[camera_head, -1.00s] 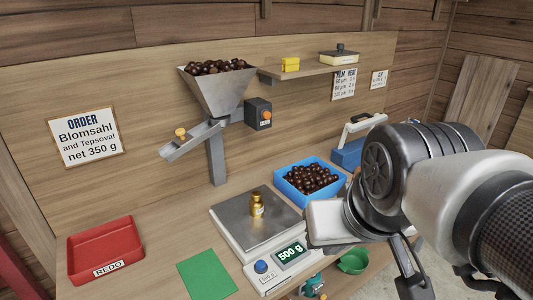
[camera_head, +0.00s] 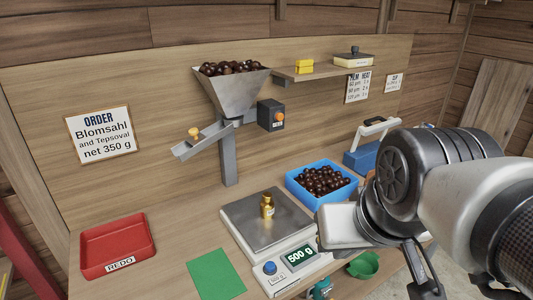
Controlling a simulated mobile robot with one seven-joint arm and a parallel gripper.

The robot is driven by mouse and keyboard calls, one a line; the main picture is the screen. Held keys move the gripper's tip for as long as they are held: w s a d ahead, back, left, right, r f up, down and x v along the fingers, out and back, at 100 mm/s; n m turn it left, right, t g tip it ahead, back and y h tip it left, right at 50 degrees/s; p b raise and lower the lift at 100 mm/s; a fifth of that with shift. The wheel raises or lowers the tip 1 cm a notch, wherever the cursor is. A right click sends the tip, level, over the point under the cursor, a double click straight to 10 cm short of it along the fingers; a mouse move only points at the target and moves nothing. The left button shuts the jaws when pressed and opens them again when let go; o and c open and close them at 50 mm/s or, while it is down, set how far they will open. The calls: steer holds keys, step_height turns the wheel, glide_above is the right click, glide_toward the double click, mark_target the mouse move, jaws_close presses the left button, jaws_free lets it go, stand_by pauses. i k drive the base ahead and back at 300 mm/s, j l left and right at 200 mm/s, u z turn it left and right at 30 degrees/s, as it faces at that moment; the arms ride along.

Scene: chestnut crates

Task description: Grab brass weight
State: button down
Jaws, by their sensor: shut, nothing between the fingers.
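The brass weight (camera_head: 267,207) is a small gold cylinder with a knob on top. It stands upright on the steel plate of the scale (camera_head: 245,222), whose display reads 500 g. My gripper (camera_head: 340,228) is at the right, seen from behind as a pale block at the end of my arm. It is apart from the weight, right of the scale plate and near the blue crate. Its fingertips are hidden, and nothing shows held in it.
The blue crate (camera_head: 300,192) of chestnuts stands behind the scale, close to my arm. A hopper (camera_head: 232,92) with a chute rises at the back. A red REDO tray (camera_head: 86,268) and a green mat (camera_head: 215,274) lie left. A green dish (camera_head: 363,265) is at the front.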

mark_target(268, 203)
steer(key=i+l+u, duration=0.45)
steer(key=l+u, duration=0.2)
steer(key=i+l+u, duration=0.15)
steer(key=l+u, duration=0.15)
steer(key=l, duration=0.15)
